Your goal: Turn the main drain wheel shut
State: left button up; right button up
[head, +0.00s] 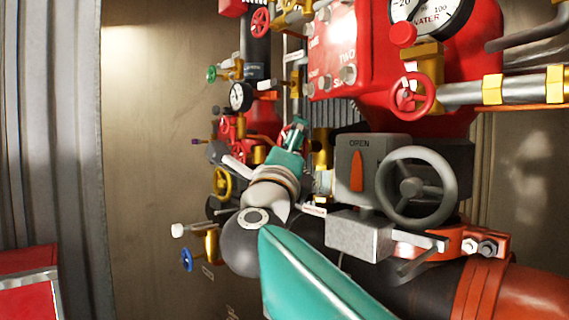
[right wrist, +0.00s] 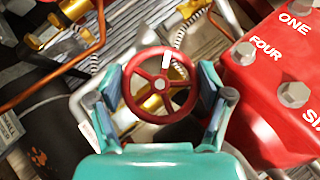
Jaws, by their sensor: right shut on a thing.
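A red spoked handwheel (right wrist: 160,86) sits between the two teal fingers of my right gripper (right wrist: 160,78) in the right wrist view. The fingers stand at the left and right of its rim, and the gripper is shut on it. A white mark shows at the top of the rim. In the head view my right gripper (head: 295,132) reaches in among the pipes, and the wheel there is mostly hidden. No label on this wheel can be read, so I cannot tell whether it is the main drain wheel. My left gripper is not in view.
A large grey handwheel (head: 411,187) with an OPEN indicator box (head: 357,165) stands to the right. Another red wheel (head: 412,95), a yellow wheel (head: 222,184) and a blue wheel (head: 187,260) are nearby. A red numbered housing (right wrist: 275,85) is close at the gripper's right.

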jog(key=shift+w+f+m+h, duration=0.15)
jog(key=shift+f+m+h, duration=0.25)
jog(key=shift+m, duration=0.1)
jog(key=o, duration=1.1)
jog(key=shift+r, duration=0.2)
jog(key=shift+r, duration=0.1)
jog(key=shift+s, duration=0.25)
jog(key=v, duration=1.1)
jog(key=shift+s+f, duration=0.25)
jog(key=shift+f, duration=0.25)
jog(key=shift+a, duration=0.1)
